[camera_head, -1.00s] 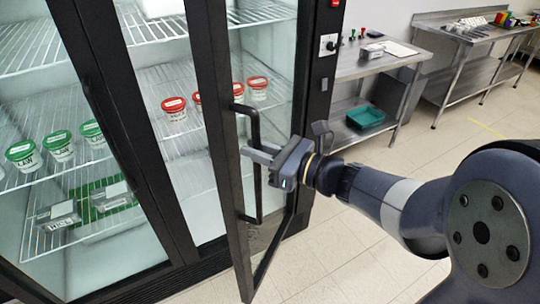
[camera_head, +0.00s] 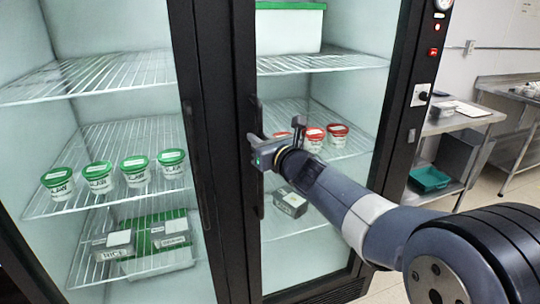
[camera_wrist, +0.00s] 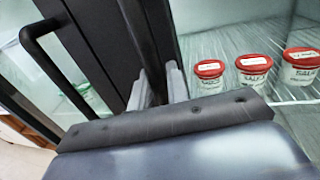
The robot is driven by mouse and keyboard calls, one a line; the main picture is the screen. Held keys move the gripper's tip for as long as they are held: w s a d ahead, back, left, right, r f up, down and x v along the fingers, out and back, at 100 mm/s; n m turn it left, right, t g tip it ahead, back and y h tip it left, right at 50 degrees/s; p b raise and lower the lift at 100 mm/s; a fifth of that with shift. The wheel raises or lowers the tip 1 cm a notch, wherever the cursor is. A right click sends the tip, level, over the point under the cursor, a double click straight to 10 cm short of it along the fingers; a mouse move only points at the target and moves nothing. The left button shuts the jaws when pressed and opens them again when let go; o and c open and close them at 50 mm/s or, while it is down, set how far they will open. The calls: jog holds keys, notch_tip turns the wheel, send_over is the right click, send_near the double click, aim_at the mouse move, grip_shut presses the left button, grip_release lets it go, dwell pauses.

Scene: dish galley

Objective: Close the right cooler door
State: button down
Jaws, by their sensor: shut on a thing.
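The right cooler door (camera_head: 335,275) has a black frame and clear glass. It lies across its opening, flush or almost flush with the cooler front; a small gap cannot be ruled out. Its black vertical bar handle (camera_head: 257,195) is on the door's left side, beside the middle post. My gripper (camera_head: 262,150) is at the handle, shut around the bar, with my arm reaching in from the lower right. In the wrist view the fingers (camera_wrist: 158,88) clasp the dark handle bar (camera_wrist: 140,40), whose lower part is hidden.
The left cooler door (camera_head: 205,190) is shut beside it, its handle (camera_wrist: 30,45) close to my gripper in the wrist view. Green-lidded tubs (camera_head: 135,170) and red-lidded tubs (camera_head: 337,135) stand on shelves behind glass. A steel table (camera_head: 465,118) with a teal bin (camera_head: 430,179) stands to the right.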

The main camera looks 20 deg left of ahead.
jog(key=shift+w+a+r+t+b, duration=0.2)
jog(key=shift+w+a+t+b, duration=0.1)
jog(key=shift+w+a, duration=0.3)
jog(key=shift+a, duration=0.1)
jog(key=c, duration=1.5)
grip_release()
jog(key=shift+w+a+f, duration=0.1)
jog(key=shift+w+a, duration=0.05)
jog(key=shift+a, duration=0.05)
jog(key=shift+o, duration=0.3)
jog(key=shift+d, duration=0.1)
jog(key=b+v, duration=0.2)
jog(key=v, duration=0.8)
jog(key=shift+s+d, duration=0.25)
jog(key=shift+s, duration=0.05)
jog(key=shift+a, duration=0.1)
